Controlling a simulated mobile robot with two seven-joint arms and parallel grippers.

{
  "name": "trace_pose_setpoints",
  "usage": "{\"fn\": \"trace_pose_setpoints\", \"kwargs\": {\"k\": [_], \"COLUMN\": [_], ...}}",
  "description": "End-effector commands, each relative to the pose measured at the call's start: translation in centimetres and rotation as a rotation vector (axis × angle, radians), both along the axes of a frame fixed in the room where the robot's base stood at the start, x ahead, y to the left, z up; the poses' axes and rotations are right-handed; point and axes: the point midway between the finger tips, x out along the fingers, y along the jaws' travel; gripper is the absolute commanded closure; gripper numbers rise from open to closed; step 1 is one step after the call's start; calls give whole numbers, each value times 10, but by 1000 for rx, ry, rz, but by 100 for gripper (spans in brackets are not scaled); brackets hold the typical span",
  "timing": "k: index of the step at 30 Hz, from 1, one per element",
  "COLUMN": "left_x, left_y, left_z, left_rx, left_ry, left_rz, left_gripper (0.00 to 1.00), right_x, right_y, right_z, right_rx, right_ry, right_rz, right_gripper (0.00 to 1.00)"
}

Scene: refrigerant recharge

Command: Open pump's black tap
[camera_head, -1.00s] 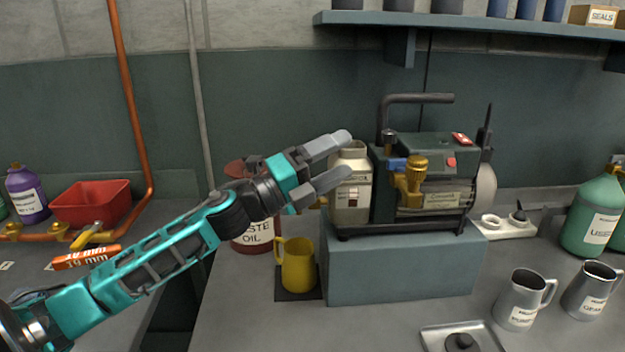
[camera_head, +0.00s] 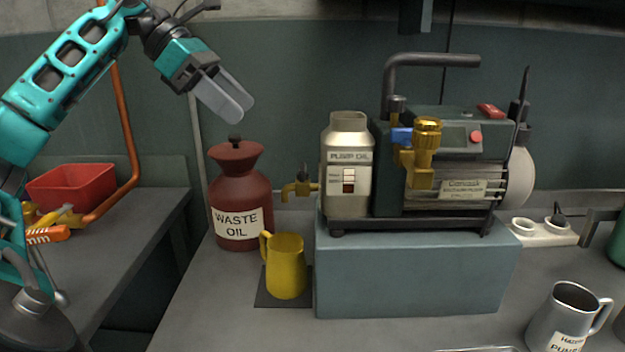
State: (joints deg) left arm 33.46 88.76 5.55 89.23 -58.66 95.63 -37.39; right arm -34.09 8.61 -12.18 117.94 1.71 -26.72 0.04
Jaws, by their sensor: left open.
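The pump (camera_head: 440,150) stands on a blue-grey block (camera_head: 420,270), with its pump oil tank (camera_head: 347,185) at its left end. A small brass tap with a black handle (camera_head: 303,174) sticks out from the tank's left side, above a yellow jug (camera_head: 287,268). My left gripper (camera_head: 242,108) is open and empty. It hangs up and to the left of the tap, over the waste oil can, apart from both. My right gripper is not in view.
The dark red waste oil can (camera_head: 240,190) stands left of the tap, behind the jug. The jug sits on a dark mat (camera_head: 262,296). A metal jug (camera_head: 568,318) is at the lower right. A red bin (camera_head: 72,187) is on the left bench.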

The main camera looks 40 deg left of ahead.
Motion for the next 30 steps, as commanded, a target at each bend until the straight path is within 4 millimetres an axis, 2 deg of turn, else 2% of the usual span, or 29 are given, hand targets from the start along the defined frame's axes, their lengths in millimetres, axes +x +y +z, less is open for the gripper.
{"fn": "trace_pose_setpoints", "kwargs": {"k": [1,8,21,30], "left_x": [0,8,48,59], "left_y": [0,-10,-58,-71], "left_z": [-7,-21,-80,-98], "left_rx": [0,-2,-5,-3], "left_ry": [0,2,1,1], "left_rz": [0,-4,-5,-1], "left_gripper": [26,26,26,26], "right_x": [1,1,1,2], "right_y": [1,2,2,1], "right_z": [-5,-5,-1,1], "right_rx": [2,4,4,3], "right_ry": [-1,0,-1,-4], "right_rz": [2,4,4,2], "right_gripper": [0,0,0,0]}}
